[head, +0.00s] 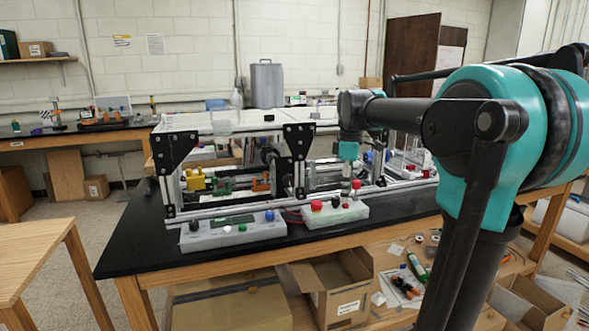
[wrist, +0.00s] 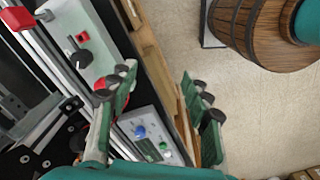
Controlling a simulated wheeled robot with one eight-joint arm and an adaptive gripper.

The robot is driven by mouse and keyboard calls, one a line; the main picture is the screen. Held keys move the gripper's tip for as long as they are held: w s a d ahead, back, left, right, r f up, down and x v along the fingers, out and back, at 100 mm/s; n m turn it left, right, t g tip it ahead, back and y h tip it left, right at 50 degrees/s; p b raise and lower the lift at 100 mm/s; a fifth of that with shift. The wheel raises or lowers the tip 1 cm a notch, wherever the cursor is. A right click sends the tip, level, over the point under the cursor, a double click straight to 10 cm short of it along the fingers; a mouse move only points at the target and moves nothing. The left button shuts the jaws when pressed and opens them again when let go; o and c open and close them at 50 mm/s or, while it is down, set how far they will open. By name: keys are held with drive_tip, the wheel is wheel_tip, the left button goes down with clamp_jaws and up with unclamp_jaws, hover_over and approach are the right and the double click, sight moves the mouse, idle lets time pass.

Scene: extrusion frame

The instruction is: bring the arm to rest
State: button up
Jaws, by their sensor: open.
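My arm reaches in from the right in the head view, over the bench with the extrusion frame (head: 172,190). Its wrist hangs pointing down at the front of the frame, above the right control box (head: 345,214); the fingers are small and hard to make out there. In the wrist view my gripper (wrist: 157,82) has its two green-and-grey fingers spread well apart, with nothing held between them. Behind the fingers I see the bench edge, the floor and a control box (wrist: 148,140) with blue and green knobs.
The left control box (head: 233,232) and the right one stand along the front of the black bench top (head: 125,240). An open cardboard box (head: 340,290) and tools lie on the shelf below. A wooden table (head: 35,250) stands at the left, with open floor between.

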drive_tip(key=s+d+f+m+t, duration=0.2)
drive_tip(key=s+f+m, duration=0.5)
drive_tip(key=s+f, duration=0.3)
drive_tip(key=s+d+f+m+t, duration=0.1)
drive_tip(key=s+f+m, duration=0.6)
drive_tip(key=s+f, duration=0.4)
wheel_tip(320, 180, down, 6)
drive_tip(key=shift+d+r+m+t, duration=0.1)
drive_tip(key=shift+d+m+t, duration=0.2)
drive_tip(key=shift+d+t, duration=0.1)
drive_tip(key=shift+w+a, duration=0.1)
idle(1.3)
